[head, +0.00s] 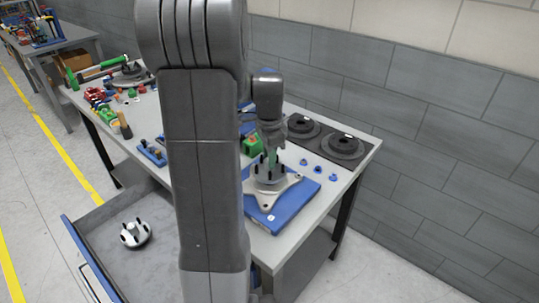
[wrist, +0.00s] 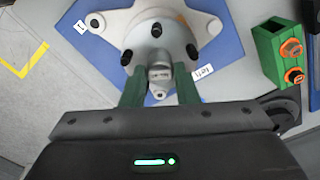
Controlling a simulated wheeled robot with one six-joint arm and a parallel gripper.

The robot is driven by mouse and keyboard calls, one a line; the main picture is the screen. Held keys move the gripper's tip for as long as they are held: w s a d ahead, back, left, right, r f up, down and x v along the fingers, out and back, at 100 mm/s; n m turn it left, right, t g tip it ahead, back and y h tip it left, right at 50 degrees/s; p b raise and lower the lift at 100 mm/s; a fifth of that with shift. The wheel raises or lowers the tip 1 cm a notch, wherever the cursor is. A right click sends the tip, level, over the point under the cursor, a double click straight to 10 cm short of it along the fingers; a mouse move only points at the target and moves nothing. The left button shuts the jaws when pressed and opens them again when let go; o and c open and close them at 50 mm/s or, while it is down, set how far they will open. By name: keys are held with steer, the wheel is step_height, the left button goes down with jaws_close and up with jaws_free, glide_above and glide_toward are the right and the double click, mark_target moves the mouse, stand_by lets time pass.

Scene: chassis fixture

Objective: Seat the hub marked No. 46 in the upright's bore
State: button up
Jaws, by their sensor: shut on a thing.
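My gripper (head: 270,157) is over the blue fixture plate (head: 300,203) on the bench. In the wrist view its green fingers are shut on the grey central stem of a hub (wrist: 142,38). That hub is a light grey disc with several black studs. It sits at the middle of the pale upright (head: 289,186), whose flanged lobes spread over the plate. I cannot tell whether the hub is fully down in the bore, which is hidden beneath it. No number is readable on it. Another pale hub with black studs (head: 136,233) lies in the open drawer.
A green block with orange-ringed terminals (wrist: 280,50) stands right of the plate. Two dark round discs (head: 342,145) on a dark mat and several small blue parts (head: 318,169) lie behind. The drawer (head: 100,215) stands open at left. My arm hides the bench's middle.

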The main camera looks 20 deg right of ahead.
steer(key=shift+f+b, duration=0.3)
steer(key=shift+f, duration=0.35)
stand_by(0.7)
steer(key=o, duration=0.7)
steer(key=shift+r+p, duration=1.3)
steer(key=shift+r, duration=0.2)
steer(key=o, duration=0.5)
steer(key=shift+o, duration=0.2)
steer(key=shift+f, duration=0.1)
